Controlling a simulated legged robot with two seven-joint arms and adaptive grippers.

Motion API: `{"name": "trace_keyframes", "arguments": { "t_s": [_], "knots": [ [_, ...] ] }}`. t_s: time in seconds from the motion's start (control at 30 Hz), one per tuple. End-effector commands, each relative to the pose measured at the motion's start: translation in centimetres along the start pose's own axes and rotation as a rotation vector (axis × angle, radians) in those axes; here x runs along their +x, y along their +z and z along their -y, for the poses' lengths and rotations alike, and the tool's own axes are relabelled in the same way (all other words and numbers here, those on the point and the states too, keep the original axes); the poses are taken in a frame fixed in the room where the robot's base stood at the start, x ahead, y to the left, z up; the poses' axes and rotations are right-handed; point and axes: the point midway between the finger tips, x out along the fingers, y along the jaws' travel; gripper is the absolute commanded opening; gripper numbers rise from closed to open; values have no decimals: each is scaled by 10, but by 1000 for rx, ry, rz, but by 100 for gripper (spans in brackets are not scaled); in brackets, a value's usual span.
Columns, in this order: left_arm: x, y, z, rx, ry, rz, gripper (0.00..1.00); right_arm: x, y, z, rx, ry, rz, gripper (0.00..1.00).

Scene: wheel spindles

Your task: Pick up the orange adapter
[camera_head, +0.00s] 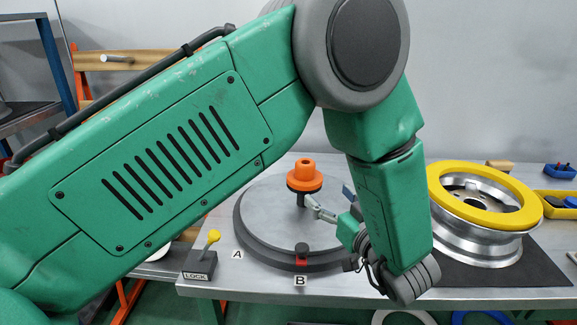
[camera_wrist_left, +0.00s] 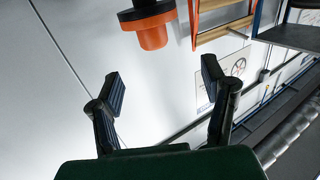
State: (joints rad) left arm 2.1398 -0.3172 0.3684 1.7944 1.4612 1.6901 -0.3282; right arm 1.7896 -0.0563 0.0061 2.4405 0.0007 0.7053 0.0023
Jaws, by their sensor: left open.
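The orange adapter (camera_head: 304,175) has a dark flange under its orange top. It stands upright on a dark post in the middle of the round grey turntable (camera_head: 262,215). My left gripper (camera_head: 327,196) is open, low and just right of the adapter, with its fingers pointing towards the post. In the left wrist view, the adapter (camera_wrist_left: 152,34) shows at the top edge, partly cut off, beyond the tips of my open left gripper (camera_wrist_left: 160,76). It is not between the fingers, and nothing is held. My right gripper is not in view.
A silver wheel with a yellow ring (camera_head: 487,207) lies on a black mat at the right. A yellow-handled LOCK lever (camera_head: 207,250) stands at the table's front left.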

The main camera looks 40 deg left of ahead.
Motion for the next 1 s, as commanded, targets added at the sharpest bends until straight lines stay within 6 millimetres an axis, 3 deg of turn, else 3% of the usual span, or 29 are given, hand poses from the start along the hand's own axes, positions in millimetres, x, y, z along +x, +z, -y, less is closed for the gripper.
{"name": "trace_keyframes", "arguments": {
  "t_s": [0.17, 0.6, 1.0],
  "knots": [
    [0, -3, -7, 6, 3, -12, 66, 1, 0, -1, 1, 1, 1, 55],
    [91, 4, 4, -3, 2, 9, 66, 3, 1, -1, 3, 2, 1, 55],
    [116, 1, -6, 4, 3, -6, 66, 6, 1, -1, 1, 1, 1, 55]
  ]
}}
